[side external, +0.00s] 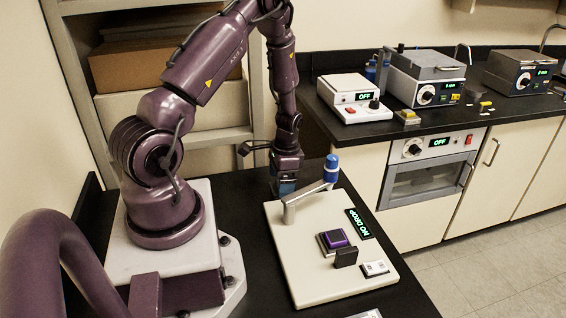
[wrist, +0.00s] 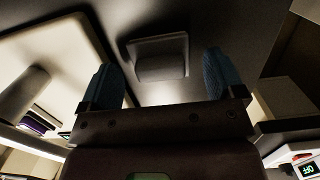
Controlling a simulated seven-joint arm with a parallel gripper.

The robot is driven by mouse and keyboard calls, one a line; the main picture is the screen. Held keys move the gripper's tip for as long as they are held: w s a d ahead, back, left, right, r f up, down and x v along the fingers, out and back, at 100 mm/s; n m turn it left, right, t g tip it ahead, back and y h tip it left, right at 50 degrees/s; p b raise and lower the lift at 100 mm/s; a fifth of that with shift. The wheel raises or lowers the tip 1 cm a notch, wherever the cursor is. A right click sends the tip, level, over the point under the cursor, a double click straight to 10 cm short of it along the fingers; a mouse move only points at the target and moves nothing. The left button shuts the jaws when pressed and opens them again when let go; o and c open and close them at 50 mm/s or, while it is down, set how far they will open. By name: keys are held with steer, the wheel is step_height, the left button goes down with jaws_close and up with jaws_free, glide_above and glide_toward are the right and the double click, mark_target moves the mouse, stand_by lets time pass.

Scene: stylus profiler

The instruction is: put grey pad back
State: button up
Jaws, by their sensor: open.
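A dark grey square pad with a raised middle block (wrist: 160,62) lies on the black bench top, seen in the wrist view. My gripper (wrist: 160,78), with blue fingers, is open, and the pad shows between and just beyond its fingertips. The jaws are not closed on it. In the side view my gripper (side external: 285,187) points down behind the profiler's pale base plate (side external: 300,270), and the grey pad cannot be made out there. A purple pad (side external: 335,238) sits in a dark holder on the plate.
The profiler's post and arm with a blue cap (side external: 331,166) stand close to my gripper. A black block (side external: 345,257), a white switch (side external: 375,268) and a "NO DROP" display (side external: 359,223) are on the plate. A counter with instruments (side external: 425,78) stands behind.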

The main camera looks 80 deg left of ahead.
steer(key=w+d+r+t, duration=0.1)
steer(key=w+d+r, duration=0.15)
steer(key=r, duration=0.75)
steer(key=w+d+r+t, duration=0.1)
steer(key=d+r, duration=0.3)
steer(key=r, duration=0.6)
steer(key=s+d+r+t, duration=0.2)
steer(key=s+d+r, duration=0.2)
steer(key=d+r, duration=0.2)
steer(key=s+d+r+t, duration=0.3)
steer(key=s+d+r, duration=0.2)
steer(key=d, duration=0.5)
steer(key=shift+r, duration=1.15)
